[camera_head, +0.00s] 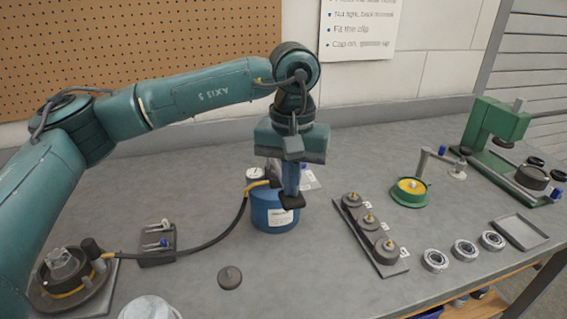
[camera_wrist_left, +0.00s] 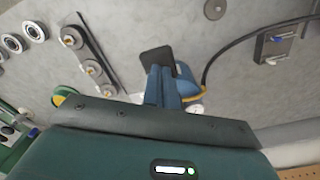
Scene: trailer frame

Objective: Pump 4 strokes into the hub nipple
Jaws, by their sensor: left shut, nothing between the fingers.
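A blue pump canister (camera_head: 271,217) with a white label stands on the bench, and a small round gauge (camera_head: 254,173) shows at its top. A black hose (camera_head: 215,240) with a yellow sleeve runs from it to the hub (camera_head: 68,280) at the left. The hose ends at a dark coupler (camera_head: 93,248) by the hub; the nipple itself is too small to make out. My left gripper (camera_head: 292,200) points down, shut and empty, in front of the canister's upper right. Its fingers (camera_wrist_left: 157,62) hide part of the pump in the wrist view. Whether they touch it I cannot tell.
A small rack (camera_head: 158,244) stands between hub and canister, and a dark cap (camera_head: 230,277) lies in front. To the right are a block with several posts (camera_head: 370,235), bearing rings (camera_head: 465,250), a green round fixture (camera_head: 409,192), a green press (camera_head: 495,130) and a tray (camera_head: 520,231).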

